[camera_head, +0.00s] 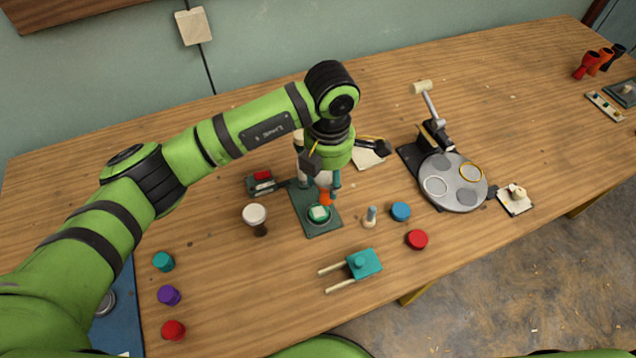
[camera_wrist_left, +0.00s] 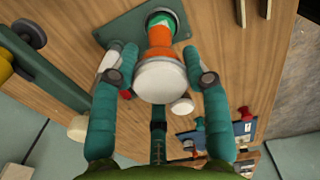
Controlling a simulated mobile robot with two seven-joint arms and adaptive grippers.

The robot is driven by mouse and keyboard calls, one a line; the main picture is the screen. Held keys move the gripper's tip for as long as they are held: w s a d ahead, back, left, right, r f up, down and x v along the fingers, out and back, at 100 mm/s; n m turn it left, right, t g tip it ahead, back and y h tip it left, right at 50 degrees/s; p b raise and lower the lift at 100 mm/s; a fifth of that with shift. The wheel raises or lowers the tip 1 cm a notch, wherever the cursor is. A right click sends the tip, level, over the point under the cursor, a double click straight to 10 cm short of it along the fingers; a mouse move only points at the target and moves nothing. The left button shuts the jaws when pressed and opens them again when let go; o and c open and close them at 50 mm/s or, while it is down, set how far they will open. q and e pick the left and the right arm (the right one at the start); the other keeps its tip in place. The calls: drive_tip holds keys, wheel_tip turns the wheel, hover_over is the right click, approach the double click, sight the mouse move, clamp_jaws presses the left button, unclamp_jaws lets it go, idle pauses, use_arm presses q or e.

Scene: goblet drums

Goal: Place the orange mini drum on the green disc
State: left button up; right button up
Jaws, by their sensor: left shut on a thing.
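The orange mini drum (camera_head: 325,197) is between the fingers of my left gripper (camera_head: 327,184), which is shut on it. In the left wrist view the drum (camera_wrist_left: 161,42) shows its round white head toward the camera and its orange body pointing away, between the two teal fingers (camera_wrist_left: 161,80). The green disc (camera_head: 319,213) sits in a round holder on a dark green base plate (camera_head: 303,205). The drum is over or just behind the disc; in the left wrist view it hides most of the disc, and I cannot tell whether they touch. My right gripper is not in view.
A dark goblet drum (camera_head: 255,218) stands left of the plate. A small peg (camera_head: 370,216), a blue cap (camera_head: 401,211) and a red cap (camera_head: 417,239) are right of it. A teal two-rod piece (camera_head: 362,263) lies in front. A grey turntable (camera_head: 456,199) stands further right.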

use_arm(q)
drive_tip(key=shift+s+a+f, duration=0.15)
drive_tip(key=shift+a+f, duration=0.3)
drive_tip(key=shift+a, duration=0.3)
drive_tip(key=shift+f+p, duration=0.35)
drive_tip(key=shift+p, duration=0.05)
wheel_tip(320, 180, down, 3)
drive_tip(key=shift+f+p, duration=0.1)
drive_tip(key=shift+p, duration=0.5)
drive_tip(key=shift+f, duration=0.1)
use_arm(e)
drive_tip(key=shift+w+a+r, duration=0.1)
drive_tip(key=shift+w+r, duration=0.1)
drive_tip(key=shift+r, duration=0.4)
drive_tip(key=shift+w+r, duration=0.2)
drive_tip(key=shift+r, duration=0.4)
use_arm(q)
drive_tip(key=shift+f+b, duration=0.25)
drive_tip(key=shift+b, duration=0.1)
drive_tip(key=o, duration=1.1)
drive_tip(key=shift+r, duration=0.1)
drive_tip(key=shift+o, duration=0.2)
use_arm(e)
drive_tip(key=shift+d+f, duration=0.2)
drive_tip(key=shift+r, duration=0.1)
